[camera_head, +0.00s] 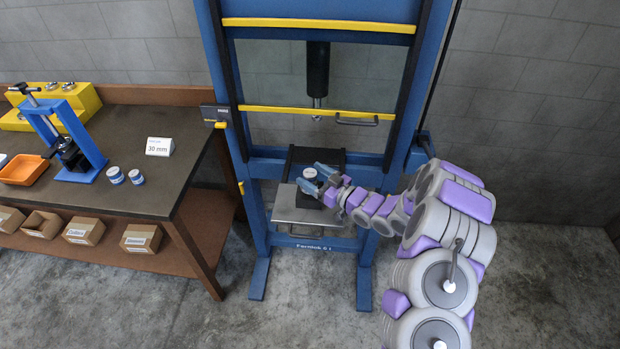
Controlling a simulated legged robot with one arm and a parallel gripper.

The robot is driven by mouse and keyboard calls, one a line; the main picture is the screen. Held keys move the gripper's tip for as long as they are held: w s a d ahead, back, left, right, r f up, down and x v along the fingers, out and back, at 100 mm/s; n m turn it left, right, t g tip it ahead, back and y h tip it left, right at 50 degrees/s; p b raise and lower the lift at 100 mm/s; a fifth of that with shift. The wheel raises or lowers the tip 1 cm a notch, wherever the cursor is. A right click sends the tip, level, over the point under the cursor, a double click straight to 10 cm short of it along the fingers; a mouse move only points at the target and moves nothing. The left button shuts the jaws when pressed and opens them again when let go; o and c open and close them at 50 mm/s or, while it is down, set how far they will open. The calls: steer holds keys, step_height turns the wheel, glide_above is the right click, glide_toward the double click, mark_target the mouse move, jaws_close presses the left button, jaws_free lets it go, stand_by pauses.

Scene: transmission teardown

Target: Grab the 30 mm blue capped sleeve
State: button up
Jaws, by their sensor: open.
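Two small blue sleeves with white caps, the left one (115,175) and the right one (136,177), stand close together on the workbench in front of the 30 mm card (160,146). A white round cap (309,173) shows at the press, close to my fingertips; what is below it is mostly hidden. My gripper (316,179) is open, its two blue fingers pointing left over the press bed. I cannot tell whether the fingers touch the part under the white cap.
The blue press frame (224,110) with a yellow guard bar surrounds my gripper. The steel bed plate (297,207) lies below it. The workbench (130,198) at left holds a blue arbor tool (85,150), an orange tray (24,170) and yellow blocks (80,100). Labelled cardboard bins sit below.

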mark_target(305, 170)
steer(key=shift+b+x, duration=0.35)
steer(key=shift+x, duration=1.65)
steer(key=shift+d+f, duration=0.1)
steer(key=shift+c, duration=0.2)
steer(key=c, duration=1.2)
